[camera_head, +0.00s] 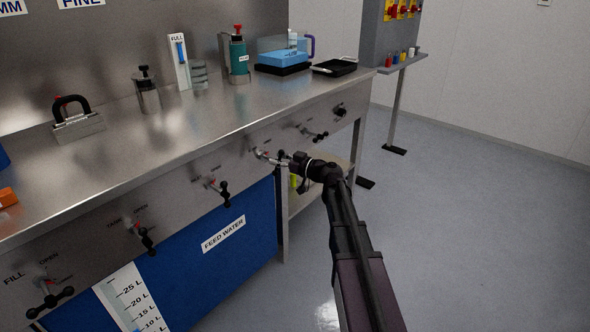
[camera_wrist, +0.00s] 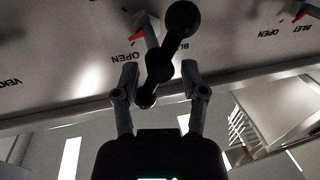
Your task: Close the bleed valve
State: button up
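A row of black ball-ended valve handles runs along the steel bench's front panel. In the head view my gripper (camera_head: 292,163) is at one valve (camera_head: 265,155) right of the panel's middle, its black handle mostly hidden. In the wrist view my gripper (camera_wrist: 160,72) is open, with one finger on each side of the black handle (camera_wrist: 160,66). The handle lies slanted between the fingers, and I cannot tell whether they touch it. A red pointer shows behind it, near an OPEN label (camera_wrist: 128,58). I cannot clearly read which valve is labelled bleed.
A neighbouring valve (camera_head: 312,133) is to the right and another (camera_head: 218,188) to the left. The blue feed water tank (camera_head: 190,262) stands under the bench. Bottles and trays stand on the bench top (camera_head: 215,120). The grey floor (camera_head: 460,220) at right is clear.

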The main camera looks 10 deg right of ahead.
jog(key=v, duration=1.4)
jog(key=s+a+r+m+g+h+p, duration=0.4)
jog(key=s+a+g+p, duration=0.6)
jog(key=p, duration=0.7)
jog(key=s+a+r+m+g+h+p, duration=0.1)
jog(key=s+r+h+p, duration=0.5)
jog(key=p, duration=0.7)
notch_tip(320, 180, up, 3)
jog(key=shift+s+a+f+m, duration=0.2)
jog(key=shift+s+a+m, duration=0.05)
jog(key=shift+s+m, duration=0.6)
